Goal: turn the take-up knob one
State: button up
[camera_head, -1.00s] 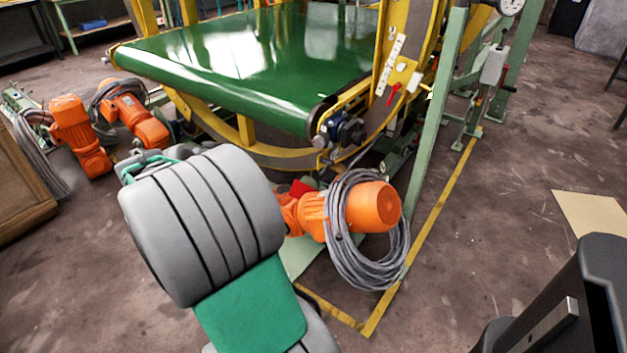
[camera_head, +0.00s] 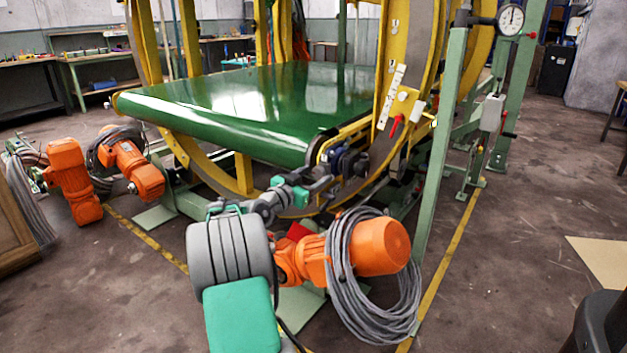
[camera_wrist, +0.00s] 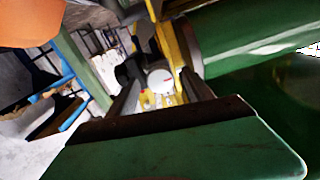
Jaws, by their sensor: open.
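The take-up unit (camera_head: 346,160), a dark blue-black block with metal parts, sits at the near right corner of the green belt. My gripper (camera_head: 334,174) is at this corner in the head view, its tips overlapping the unit. In the wrist view, my gripper (camera_wrist: 159,78) is open, its two dark fingers standing apart. A round white disc (camera_wrist: 160,82) shows between the fingertips, with yellow metal around it. I cannot tell whether this disc is the knob, or whether the fingers touch anything. In the head view my wrist hides part of the unit.
The green belt (camera_head: 230,105) lies behind my arm. An orange motor (camera_head: 372,247) with coiled grey cable (camera_head: 345,285) stands just right of my arm. A red lever (camera_head: 396,124) and a green post (camera_head: 442,140) are to the right. Open floor lies further right.

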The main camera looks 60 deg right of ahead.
grip_shut()
dwell(0.6)
